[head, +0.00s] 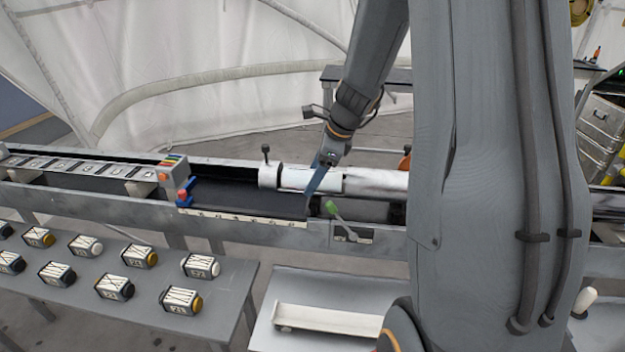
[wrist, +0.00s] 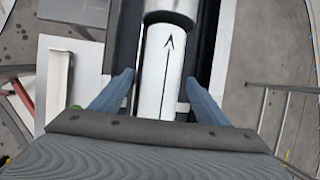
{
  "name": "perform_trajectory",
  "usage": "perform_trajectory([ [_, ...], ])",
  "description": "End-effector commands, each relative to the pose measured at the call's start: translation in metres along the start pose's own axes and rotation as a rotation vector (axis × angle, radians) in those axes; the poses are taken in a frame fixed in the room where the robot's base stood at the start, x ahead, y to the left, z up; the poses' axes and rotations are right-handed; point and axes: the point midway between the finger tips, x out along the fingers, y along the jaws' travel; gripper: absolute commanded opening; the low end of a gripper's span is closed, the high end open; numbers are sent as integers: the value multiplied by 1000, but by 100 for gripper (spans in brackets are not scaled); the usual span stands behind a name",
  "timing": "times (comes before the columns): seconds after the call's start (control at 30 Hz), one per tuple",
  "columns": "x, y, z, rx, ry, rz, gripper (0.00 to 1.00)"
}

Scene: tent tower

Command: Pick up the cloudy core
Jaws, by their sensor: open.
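A white cylinder (head: 300,180), which looks like the core, lies on its side in the dark trough of the long bench. In the wrist view the cylinder (wrist: 165,65) carries a black arrow and runs up to a wider pale collar (wrist: 170,12). I cannot tell from its surface whether it is cloudy. My gripper (head: 320,180) is over the cylinder, pointing down. In the wrist view my gripper (wrist: 159,80) is open, one blue finger on each side of the cylinder, with a visible gap. The lower part of the cylinder is hidden by the gripper body.
A metal tube (head: 375,182) continues right of the cylinder. A control box (head: 173,175) with coloured buttons and a green-knobbed lever (head: 340,218) stand along the bench. A table at lower left holds several labelled blocks (head: 181,299). A pale tray (head: 325,318) lies in front.

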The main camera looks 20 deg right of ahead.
Motion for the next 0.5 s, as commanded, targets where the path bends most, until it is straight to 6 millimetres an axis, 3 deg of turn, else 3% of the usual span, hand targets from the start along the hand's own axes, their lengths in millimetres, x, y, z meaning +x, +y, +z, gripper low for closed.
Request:
perform_trajectory([
  [0.13,0,0,0,-1,0,0,66],
  [0.4,0,0,0,-1,0,0,21],
  [0.47,0,0,0,-1,0,0,11],
  [0.5,-1,0,0,-1,0,-1,11],
])
